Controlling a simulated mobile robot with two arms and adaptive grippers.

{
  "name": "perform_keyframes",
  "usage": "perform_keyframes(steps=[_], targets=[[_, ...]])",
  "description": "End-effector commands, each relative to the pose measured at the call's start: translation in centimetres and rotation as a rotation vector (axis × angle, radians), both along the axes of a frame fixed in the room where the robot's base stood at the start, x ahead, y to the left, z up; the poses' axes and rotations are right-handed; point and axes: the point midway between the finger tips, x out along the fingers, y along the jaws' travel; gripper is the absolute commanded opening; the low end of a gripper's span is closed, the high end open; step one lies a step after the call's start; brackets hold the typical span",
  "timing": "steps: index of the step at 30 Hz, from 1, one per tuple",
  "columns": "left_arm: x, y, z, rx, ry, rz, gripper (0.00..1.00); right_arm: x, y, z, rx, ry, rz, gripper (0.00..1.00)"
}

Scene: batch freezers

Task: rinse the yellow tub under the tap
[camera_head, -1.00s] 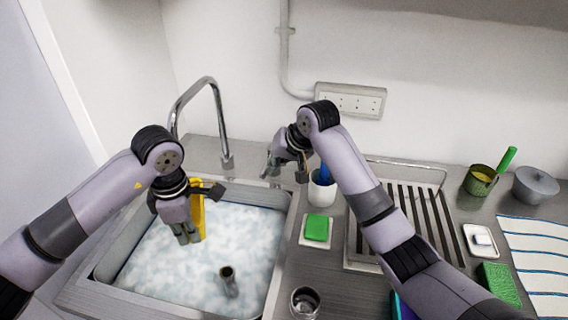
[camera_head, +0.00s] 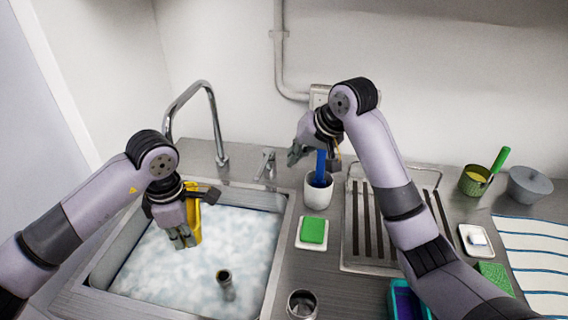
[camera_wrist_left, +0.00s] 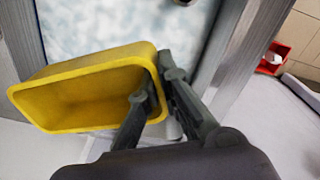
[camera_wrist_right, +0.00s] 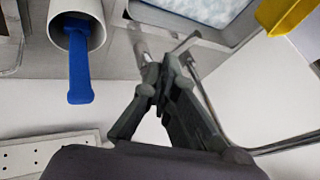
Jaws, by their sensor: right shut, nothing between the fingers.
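My left gripper (camera_head: 184,240) is shut on the wall of the yellow tub (camera_head: 195,212) and holds it over the sink. In the left wrist view the tub (camera_wrist_left: 85,90) is tilted, its open side facing the camera, with one finger inside its wall. The curved tap spout (camera_head: 200,88) arches over the sink's back left, its outlet partly behind my left arm. No water stream is visible. The tap's lever (camera_head: 267,162) stands on the counter right of the spout. My right gripper (camera_head: 297,152) is shut and empty, right of the lever and apart from it.
The sink (camera_head: 282,240) holds foamy water, with a small metal pipe (camera_head: 225,280) standing in it. A white cup (camera_head: 318,195) with a blue-handled tool (camera_head: 320,165) stands close to my right gripper. A green sponge (camera_head: 313,230), drying rack (camera_head: 352,215) and metal cup (camera_head: 302,303) occupy the counter.

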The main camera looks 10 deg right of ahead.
Motion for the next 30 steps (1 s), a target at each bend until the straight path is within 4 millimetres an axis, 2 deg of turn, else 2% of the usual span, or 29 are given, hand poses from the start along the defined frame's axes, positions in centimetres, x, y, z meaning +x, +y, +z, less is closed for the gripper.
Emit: perform_keyframes(steps=[3, 8, 20, 30], targets=[[0.0, 0.0, 0.0, 0.0, 0.0, 0.0, 0.0, -0.8, -0.5, 1.5, 0.001, -0.002, 0.0, 0.0], [0.0, 0.0, 0.0, 0.0, 0.0, 0.001, 0.0, -1.4, -0.9, 2.5, 0.0, -0.001, 0.0, 0.0], [-0.1, 0.0, 0.0, 0.0, 0.0, 0.0, 0.0, -1.5, -0.9, 2.6, 0.001, 0.001, 0.0, 0.0], [-2.7, -0.3, 0.0, 0.0, 0.0, -0.001, 0.0, -1.5, -0.9, 2.6, 0.001, 0.001, 0.0, 0.0]])
